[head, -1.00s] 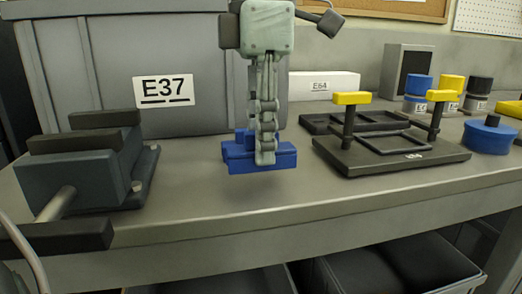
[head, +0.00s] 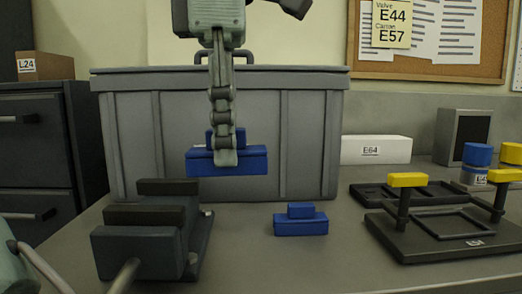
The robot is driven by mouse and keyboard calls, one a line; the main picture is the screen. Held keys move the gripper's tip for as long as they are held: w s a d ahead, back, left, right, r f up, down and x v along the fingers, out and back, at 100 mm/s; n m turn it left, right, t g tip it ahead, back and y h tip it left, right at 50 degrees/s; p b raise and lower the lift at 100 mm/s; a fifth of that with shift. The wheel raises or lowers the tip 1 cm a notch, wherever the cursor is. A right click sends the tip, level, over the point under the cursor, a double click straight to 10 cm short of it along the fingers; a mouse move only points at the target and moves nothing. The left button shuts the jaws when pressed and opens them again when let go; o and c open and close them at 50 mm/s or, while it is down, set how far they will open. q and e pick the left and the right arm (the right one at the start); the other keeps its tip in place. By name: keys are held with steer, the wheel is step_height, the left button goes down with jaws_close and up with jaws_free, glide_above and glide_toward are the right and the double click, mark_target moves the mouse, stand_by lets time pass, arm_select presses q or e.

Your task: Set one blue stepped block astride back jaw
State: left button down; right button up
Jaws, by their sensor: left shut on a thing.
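My left gripper (head: 224,152) comes down from the top and is shut on a blue stepped block (head: 252,161). The block is held level in the air in front of the grey bin, narrow step up. It is above and to the right of the vise (head: 128,251) in the picture, apart from it. The vise's back jaw (head: 168,187) and front jaw (head: 145,215) are dark bars with a narrow gap between them. Nothing sits on the back jaw. A second blue stepped block (head: 300,226) stands on the table right of the vise. My right gripper is not in view.
The grey lidded bin (head: 302,140) stands behind the vise. A dark frame fixture with yellow-topped posts (head: 407,180) is at the right, with a white E64 box (head: 376,150) behind it. The table (head: 285,268) is clear in front of the second block.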

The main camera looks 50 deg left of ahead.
arm_select(q)
steer(key=a+r+p, duration=0.2)
steer(key=a, duration=0.6)
steer(key=p, duration=0.1)
glide_toward(167, 179)
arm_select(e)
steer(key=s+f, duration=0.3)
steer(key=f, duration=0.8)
arm_select(q)
steer(key=f+b, duration=0.1)
steer(key=f, duration=0.1)
steer(key=f+b, duration=0.1)
steer(key=b, duration=0.1)
steer(key=shift+w+d+f, duration=0.15)
steer(key=shift+w+f, duration=0.05)
steer(key=shift+f, duration=0.5)
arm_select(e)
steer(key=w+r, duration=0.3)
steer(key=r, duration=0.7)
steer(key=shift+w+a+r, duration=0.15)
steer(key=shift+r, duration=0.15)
arm_select(q)
steer(key=shift+f+b, duration=0.2)
steer(key=shift+b, duration=0.2)
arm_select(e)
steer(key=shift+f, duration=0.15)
